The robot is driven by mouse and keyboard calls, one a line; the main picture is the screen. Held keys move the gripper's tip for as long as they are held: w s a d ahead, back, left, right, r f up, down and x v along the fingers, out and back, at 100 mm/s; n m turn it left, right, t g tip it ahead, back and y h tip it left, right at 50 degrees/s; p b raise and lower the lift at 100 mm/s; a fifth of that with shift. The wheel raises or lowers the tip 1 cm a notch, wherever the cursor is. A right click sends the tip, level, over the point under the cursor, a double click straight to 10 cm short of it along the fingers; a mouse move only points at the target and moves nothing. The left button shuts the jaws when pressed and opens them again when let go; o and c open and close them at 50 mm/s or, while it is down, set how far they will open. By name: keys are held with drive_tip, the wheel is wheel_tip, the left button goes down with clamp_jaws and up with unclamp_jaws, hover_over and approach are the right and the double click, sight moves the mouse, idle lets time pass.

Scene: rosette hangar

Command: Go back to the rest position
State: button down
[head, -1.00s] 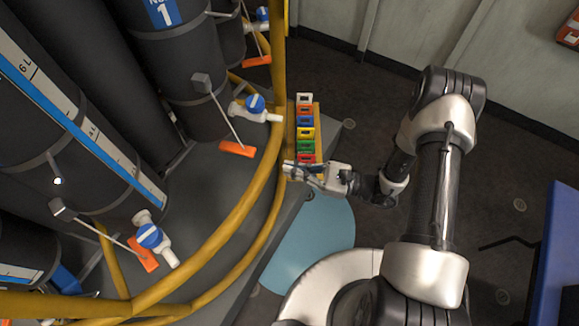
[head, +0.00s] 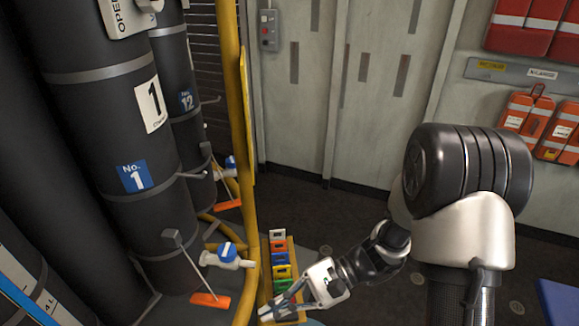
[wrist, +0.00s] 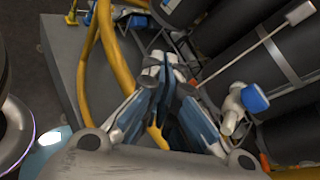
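My gripper (head: 268,312) is low in the head view, at the near end of a row of coloured tags. In the wrist view, its two fingers (wrist: 165,68) converge and their tips meet. I see nothing held between them. My arm reaches out from the right side of the head view, bent at the elbow, with the forearm pointing down and left.
The coloured tags (head: 281,271) stand on a narrow holder beside a yellow rail (head: 247,190). Black cylinders (head: 130,140) with blue-handled valves (head: 227,252) fill the left. Red cases (head: 545,25) hang on the right wall. A blue surface (head: 560,303) is at lower right.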

drive_tip(key=s+d+r+n+t+h, duration=0.4)
drive_tip(key=d+r+h, duration=0.2)
drive_tip(key=d+r, duration=0.1)
drive_tip(key=s+d+r+n+t+h, duration=0.5)
drive_tip(key=d+r+h, duration=0.2)
drive_tip(key=d, duration=0.3)
drive_tip(key=shift+r+n, duration=0.3)
drive_tip(key=shift+r, duration=0.4)
drive_tip(key=shift+d, duration=0.1)
